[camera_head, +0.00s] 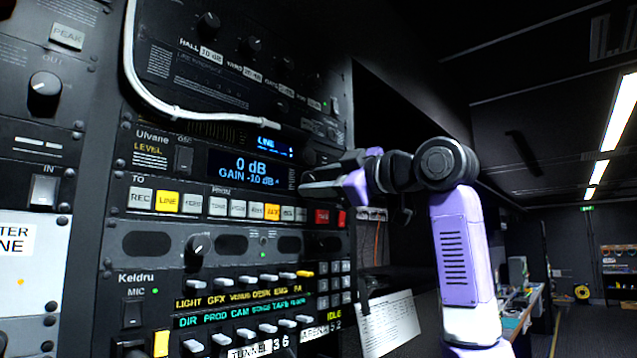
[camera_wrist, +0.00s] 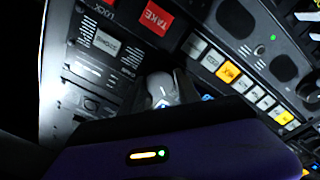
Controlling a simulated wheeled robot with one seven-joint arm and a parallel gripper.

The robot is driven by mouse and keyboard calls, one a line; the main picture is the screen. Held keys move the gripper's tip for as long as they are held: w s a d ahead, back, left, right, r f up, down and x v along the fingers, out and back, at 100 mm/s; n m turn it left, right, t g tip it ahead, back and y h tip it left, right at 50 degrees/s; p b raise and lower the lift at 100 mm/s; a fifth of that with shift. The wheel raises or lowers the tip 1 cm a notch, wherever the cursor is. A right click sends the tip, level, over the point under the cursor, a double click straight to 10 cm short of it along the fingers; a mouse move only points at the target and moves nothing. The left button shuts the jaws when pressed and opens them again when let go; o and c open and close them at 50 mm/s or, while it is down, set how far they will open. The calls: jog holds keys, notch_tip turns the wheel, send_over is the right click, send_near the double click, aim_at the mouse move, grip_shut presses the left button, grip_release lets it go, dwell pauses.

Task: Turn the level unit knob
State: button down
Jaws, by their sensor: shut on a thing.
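The level unit (camera_head: 150,160), marked Ulvane LEVEL, is a black rack panel. Its blue display (camera_head: 250,172) reads 0 dB and GAIN -10 dB. My gripper (camera_head: 312,178) reaches in from the right, its fingertips at the panel just right of the display. The fingers also show in the wrist view (camera_wrist: 165,88), shut close against the panel.
Below the display runs a row of square buttons (camera_head: 215,206), with LINE lit yellow and a red TAKE button (camera_head: 322,217) near the fingers. A white cable (camera_head: 165,108) loops above the unit. Another knob (camera_head: 198,249) stands lower. Open aisle lies to the right.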

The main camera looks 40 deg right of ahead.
jog(key=shift+n, duration=0.3)
jog(key=c, duration=0.9)
grip_release()
jog(key=shift+o, duration=0.2)
jog(key=s+b, duration=0.3)
jog(key=s, duration=0.5)
jog(key=shift+d+f, duration=0.15)
jog(key=shift+f, duration=0.05)
jog(key=shift+w, duration=0.1)
